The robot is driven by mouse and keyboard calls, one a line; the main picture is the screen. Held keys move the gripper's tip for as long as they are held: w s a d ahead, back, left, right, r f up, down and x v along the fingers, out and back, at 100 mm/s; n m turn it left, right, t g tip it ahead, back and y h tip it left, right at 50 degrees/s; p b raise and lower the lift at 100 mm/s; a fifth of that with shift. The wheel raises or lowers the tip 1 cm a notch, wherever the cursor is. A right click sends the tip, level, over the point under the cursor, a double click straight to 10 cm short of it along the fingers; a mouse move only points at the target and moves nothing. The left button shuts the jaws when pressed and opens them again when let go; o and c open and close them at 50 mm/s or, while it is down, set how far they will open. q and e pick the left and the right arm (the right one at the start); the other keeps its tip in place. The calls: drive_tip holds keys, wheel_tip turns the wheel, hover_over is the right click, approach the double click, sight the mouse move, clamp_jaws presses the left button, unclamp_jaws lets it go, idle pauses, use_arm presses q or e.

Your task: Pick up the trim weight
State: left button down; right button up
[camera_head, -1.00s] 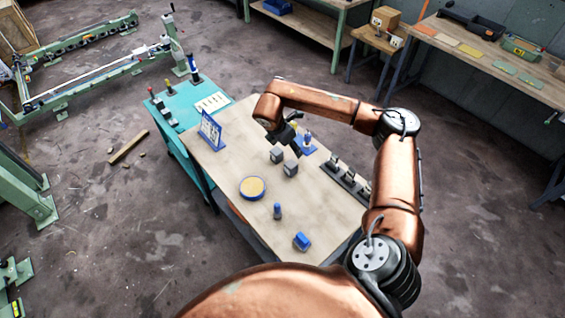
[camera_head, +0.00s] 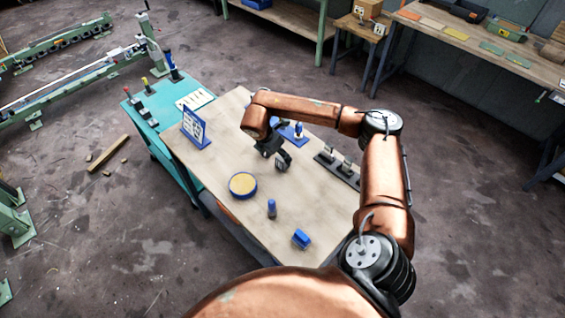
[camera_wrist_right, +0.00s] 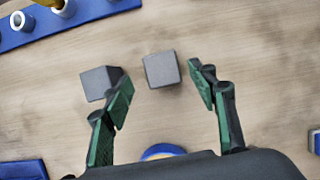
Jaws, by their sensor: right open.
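Two plain grey blocks stand on the wooden table; I cannot tell which one is the trim weight. In the right wrist view, one grey block (camera_wrist_right: 161,70) lies between and just beyond my open fingertips, touching neither in the picture. The other grey block (camera_wrist_right: 98,83) is to the left, partly covered by the left finger. My right gripper (camera_wrist_right: 160,76) is open and empty. In the head view my right gripper (camera_head: 270,150) is over the blocks; one grey block (camera_head: 282,164) shows beside it, the other is hidden. My left gripper is not in view.
On the table (camera_head: 215,165) are a round blue-rimmed dish (camera_head: 242,185), a small blue peg (camera_head: 271,209), a blue block (camera_head: 301,238), a blue stand with a card (camera_head: 194,128) and a dark rack (camera_head: 338,168). A blue holder (camera_wrist_right: 60,25) lies beyond the blocks.

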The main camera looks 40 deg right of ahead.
drive_tip(key=x, duration=0.5)
drive_tip(key=shift+s+f, duration=0.2)
drive_tip(key=shift+a, duration=0.1)
clamp_jaws()
idle(0.4)
drive_tip(key=shift+r, duration=0.15)
